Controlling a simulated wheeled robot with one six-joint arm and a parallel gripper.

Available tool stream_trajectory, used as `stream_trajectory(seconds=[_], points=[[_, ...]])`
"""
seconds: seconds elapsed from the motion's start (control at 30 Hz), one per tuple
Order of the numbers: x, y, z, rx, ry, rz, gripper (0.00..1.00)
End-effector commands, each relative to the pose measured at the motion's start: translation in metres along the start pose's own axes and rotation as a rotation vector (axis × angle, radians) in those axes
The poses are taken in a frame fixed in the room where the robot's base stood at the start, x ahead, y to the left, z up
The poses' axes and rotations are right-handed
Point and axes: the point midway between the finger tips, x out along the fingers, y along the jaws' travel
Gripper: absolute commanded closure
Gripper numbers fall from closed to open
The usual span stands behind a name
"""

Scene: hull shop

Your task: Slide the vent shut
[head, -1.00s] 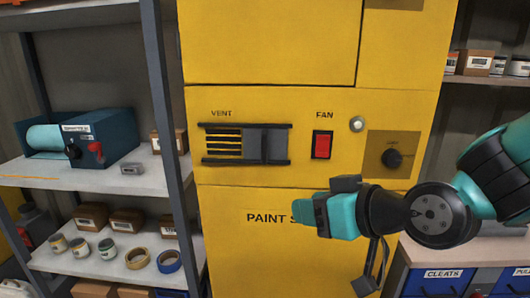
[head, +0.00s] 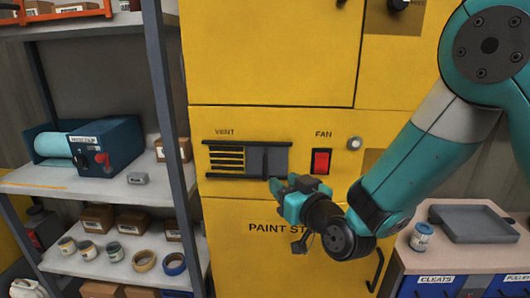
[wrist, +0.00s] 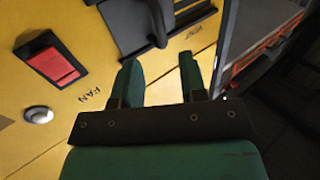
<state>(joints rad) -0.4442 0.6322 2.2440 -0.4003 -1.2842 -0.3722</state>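The vent (head: 226,146) is a dark-framed slot on a yellow cabinet, left of the fan switch. Yellow slats show through its left half. Its grey sliding panel (head: 270,158) covers the right half, so the vent stands partly open. My gripper (head: 280,184) is just below the panel's lower right part in the head view. In the wrist view my gripper (wrist: 160,68) is open, with a clear gap between its two teal fingers. A dark upright handle (wrist: 157,24) on the panel lies just beyond the gap, apparently not held. Whether a finger touches the frame is unclear.
The red fan switch (head: 320,161) and a round button (head: 354,143) are right of the vent. A grey shelf post (head: 166,130) stands left of the cabinet. A bench with a grey tray (head: 475,222) and a small jar (head: 422,236) is at right.

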Motion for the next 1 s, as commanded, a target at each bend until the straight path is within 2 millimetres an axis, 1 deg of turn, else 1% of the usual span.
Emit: stream_trajectory(seconds=[0.03,0.07,0.17,0.3,0.4,0.5,0.6,0.87,0.9,0.97,1.0], points=[[0.009,-0.001,-0.007,-0.002,-0.002,-0.002,0.61],[0.015,-0.001,-0.008,-0.001,-0.002,-0.002,0.61],[0.031,-0.001,-0.007,-0.001,-0.002,-0.002,0.61],[0.058,-0.001,-0.006,-0.001,0.0,-0.002,0.61],[0.073,-0.001,-0.003,-0.001,0.0,-0.002,0.61],[0.082,-0.001,-0.001,0.0,0.0,-0.002,0.61],[0.087,-0.001,-0.001,0.0,0.0,-0.001,0.61],[0.088,0.0,0.001,0.0,0.0,0.0,0.61],[0.088,0.0,0.001,0.0,0.0,0.0,0.63],[0.088,0.0,0.0,0.0,0.0,0.0,0.77],[0.088,0.0,0.0,0.0,0.0,0.0,0.86]])
